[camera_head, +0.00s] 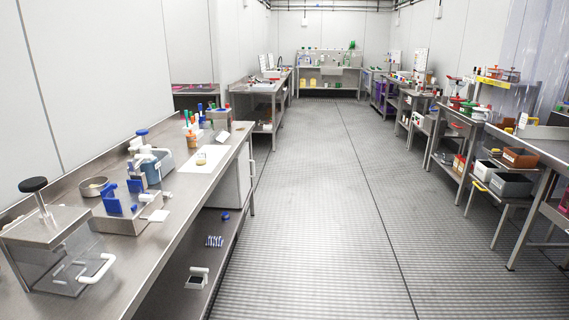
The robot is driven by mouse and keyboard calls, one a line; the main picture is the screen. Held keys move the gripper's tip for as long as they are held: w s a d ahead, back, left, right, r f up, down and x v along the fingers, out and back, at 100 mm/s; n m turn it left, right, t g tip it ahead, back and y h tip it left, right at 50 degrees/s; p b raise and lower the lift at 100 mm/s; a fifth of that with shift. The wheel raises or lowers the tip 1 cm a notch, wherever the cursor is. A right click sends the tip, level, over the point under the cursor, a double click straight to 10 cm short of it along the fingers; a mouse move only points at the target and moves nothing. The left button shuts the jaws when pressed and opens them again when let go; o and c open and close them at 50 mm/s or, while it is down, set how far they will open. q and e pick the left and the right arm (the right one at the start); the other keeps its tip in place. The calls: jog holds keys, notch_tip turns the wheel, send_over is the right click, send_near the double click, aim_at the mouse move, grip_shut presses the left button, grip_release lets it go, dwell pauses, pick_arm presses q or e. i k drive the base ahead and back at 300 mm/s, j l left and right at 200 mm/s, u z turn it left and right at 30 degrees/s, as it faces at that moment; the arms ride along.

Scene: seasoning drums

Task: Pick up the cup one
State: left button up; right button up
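I see no gripper in the head view. I cannot tell which object is the cup one. On the left steel bench (160,230), a shallow round metal dish (93,187) stands behind a metal block with blue parts (113,201).
A clear box with a black knob (56,242) fills the bench's near end. A blue-grey container (158,167) stands mid-bench. Loose items lie on its lower shelf (200,255). Stocked benches (520,145) line the right side. The grated floor aisle (325,190) is clear.

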aim_at(200, 159)
jog(key=i+u, duration=0.1)
jog(key=i, duration=0.5)
jog(key=i+l+u, duration=0.1)
jog(key=i, duration=0.5)
jog(key=i+l+u, duration=0.15)
jog(key=i, duration=0.4)
